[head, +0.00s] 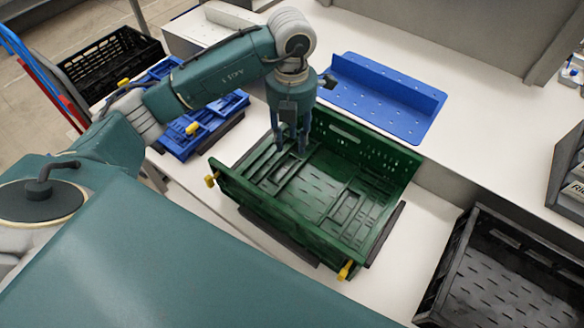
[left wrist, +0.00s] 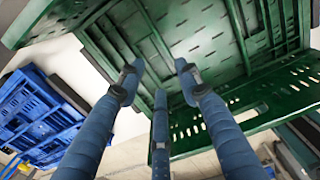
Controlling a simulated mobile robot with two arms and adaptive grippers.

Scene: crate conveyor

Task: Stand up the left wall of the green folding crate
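The green folding crate (head: 318,232) stands on the white surface in the middle of the head view. Its far and near long walls are upright. Its left wall (head: 268,168) lies folded flat inside, on the floor of the crate, and the right wall (head: 362,206) also lies flat. Yellow latches show at the near corners. My left gripper (head: 291,150) points down into the crate over the left wall, near the far wall. Its fingers are apart with nothing between them, also in the left wrist view (left wrist: 159,74). Whether a fingertip touches the wall, I cannot tell. My right gripper is not in view.
A blue folded crate (head: 192,138) lies left of the green one. A blue perforated panel (head: 385,98) lies behind it. A black crate (head: 508,268) stands at lower right, another (head: 108,62) at far left. White surface is clear at the back right.

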